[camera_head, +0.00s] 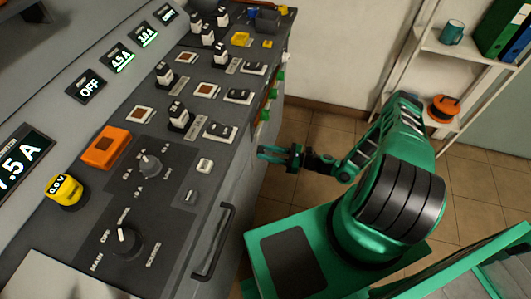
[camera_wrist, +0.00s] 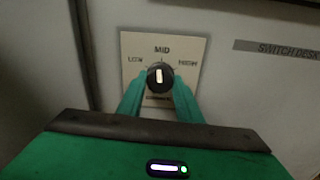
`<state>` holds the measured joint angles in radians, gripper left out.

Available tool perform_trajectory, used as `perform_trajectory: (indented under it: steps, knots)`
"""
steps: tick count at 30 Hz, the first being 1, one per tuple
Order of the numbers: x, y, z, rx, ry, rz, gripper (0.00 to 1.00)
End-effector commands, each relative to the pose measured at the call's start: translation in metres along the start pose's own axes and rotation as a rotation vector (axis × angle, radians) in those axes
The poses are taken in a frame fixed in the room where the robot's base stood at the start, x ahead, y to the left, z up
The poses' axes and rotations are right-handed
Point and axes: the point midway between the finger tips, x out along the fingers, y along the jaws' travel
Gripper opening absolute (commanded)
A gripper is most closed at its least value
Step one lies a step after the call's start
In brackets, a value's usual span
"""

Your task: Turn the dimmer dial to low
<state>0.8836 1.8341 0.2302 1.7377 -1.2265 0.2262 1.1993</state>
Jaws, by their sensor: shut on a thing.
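The dimmer dial (camera_wrist: 160,77) is a round black knob with a pale pointer line, on a beige plate (camera_wrist: 192,47) marked LOW at left, MID at top and HIGH at right. Its pointer stands nearly upright, toward MID. My gripper (camera_wrist: 159,84) is shut on the dial, one green finger on each side. The lower part of the plate and its lower lettering are partly hidden by the fingers. In the head view my gripper (camera_head: 264,154) reaches the side of the grey desk; the dial itself cannot be made out there.
A "SWITCH DESK" label (camera_wrist: 276,48) is right of the plate. The desk top carries an orange block (camera_head: 106,147), a yellow knob (camera_head: 64,190) and several switches. A black handle (camera_head: 214,243) sticks out at the front. A shelf (camera_head: 450,50) stands at the back right.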

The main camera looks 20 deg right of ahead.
Motion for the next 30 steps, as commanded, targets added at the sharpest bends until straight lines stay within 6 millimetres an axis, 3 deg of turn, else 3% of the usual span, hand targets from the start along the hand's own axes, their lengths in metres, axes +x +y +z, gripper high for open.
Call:
perform_trajectory:
  steps: [21, 30]
  knots:
    - [-0.0034, -0.0078, 0.0014, -0.646, 0.025, -0.017, 0.1]
    - [-0.0038, -0.0084, 0.0016, -0.843, 0.033, -0.019, 0.1]
